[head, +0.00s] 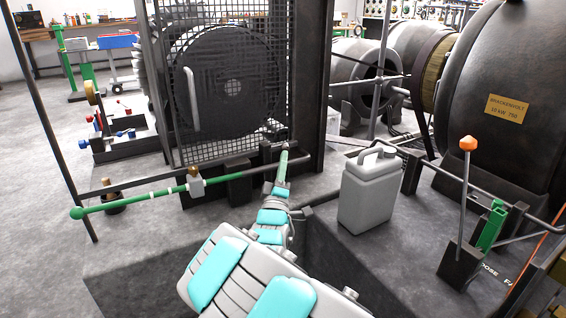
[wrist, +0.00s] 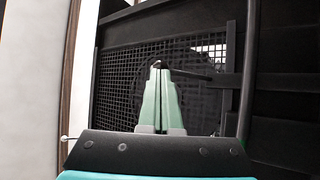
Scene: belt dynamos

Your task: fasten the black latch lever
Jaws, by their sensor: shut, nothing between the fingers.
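A black latch lever (wrist: 192,74) shows in the wrist view as a thin dark bar across the front of the mesh guard (wrist: 120,85). Its left end lies at the tips of my gripper (wrist: 157,68); I cannot tell whether they touch. My gripper is shut and empty, its pale green fingers together and pointing at the guard. In the head view my gripper (head: 283,157) reaches to the lower right of the mesh guard (head: 262,75), by its black frame. The lever is hard to make out there, and its latching point is not clear.
A green-ended rail (head: 130,202) crosses low on the left. A grey jerrycan (head: 367,195) stands right of my arm. An orange-knobbed lever (head: 465,190) and a large dark machine (head: 500,100) are at the right. Open floor lies at the left.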

